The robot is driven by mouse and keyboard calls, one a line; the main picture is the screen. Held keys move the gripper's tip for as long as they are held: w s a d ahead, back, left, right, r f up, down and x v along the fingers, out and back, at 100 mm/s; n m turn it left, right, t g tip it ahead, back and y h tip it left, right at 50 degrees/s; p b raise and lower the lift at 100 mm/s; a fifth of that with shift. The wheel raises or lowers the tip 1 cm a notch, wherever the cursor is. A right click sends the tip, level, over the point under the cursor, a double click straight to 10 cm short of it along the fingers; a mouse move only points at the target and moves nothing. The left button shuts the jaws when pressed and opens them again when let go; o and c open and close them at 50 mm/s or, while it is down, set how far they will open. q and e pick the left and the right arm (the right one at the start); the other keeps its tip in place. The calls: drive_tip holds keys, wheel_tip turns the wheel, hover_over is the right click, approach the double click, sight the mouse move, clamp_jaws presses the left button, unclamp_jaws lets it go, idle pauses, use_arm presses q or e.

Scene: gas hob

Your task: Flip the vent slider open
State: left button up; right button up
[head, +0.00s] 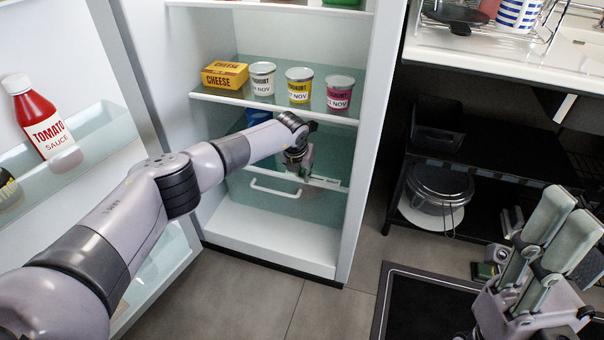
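The clear drawer (262,205) sits at the bottom of the open fridge, with a white handle on its front. A pale strip (328,181) with small markings runs along the drawer's upper front edge, right of my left gripper; it looks like the vent slider's track. The slider knob itself is not clear. My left gripper (296,174) points down at this edge, by the strip's left end. Its fingers are small and dark here, so I cannot tell whether they are open or touch anything. My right gripper (563,222) is raised at the lower right, fingers apart and empty.
The fridge door (85,140) stands open at left, holding a tomato sauce bottle (42,117). A shelf above the drawer bears a cheese box (224,75) and three yoghurt pots (299,85). A dark rack with a pot (440,186) stands at right.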

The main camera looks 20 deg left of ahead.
use_arm(q)
drive_tip(key=o, duration=0.4)
drive_tip(key=shift+a, duration=0.3)
drive_tip(key=shift+o, duration=0.5)
drive_tip(key=shift+d, duration=0.1)
drive_tip(key=shift+r, duration=0.1)
drive_tip(key=shift+s+r, duration=0.2)
drive_tip(key=shift+r, duration=0.4)
drive_tip(key=s, duration=1.2)
drive_tip(key=shift+a, duration=0.25)
drive_tip(key=shift+f, duration=0.1)
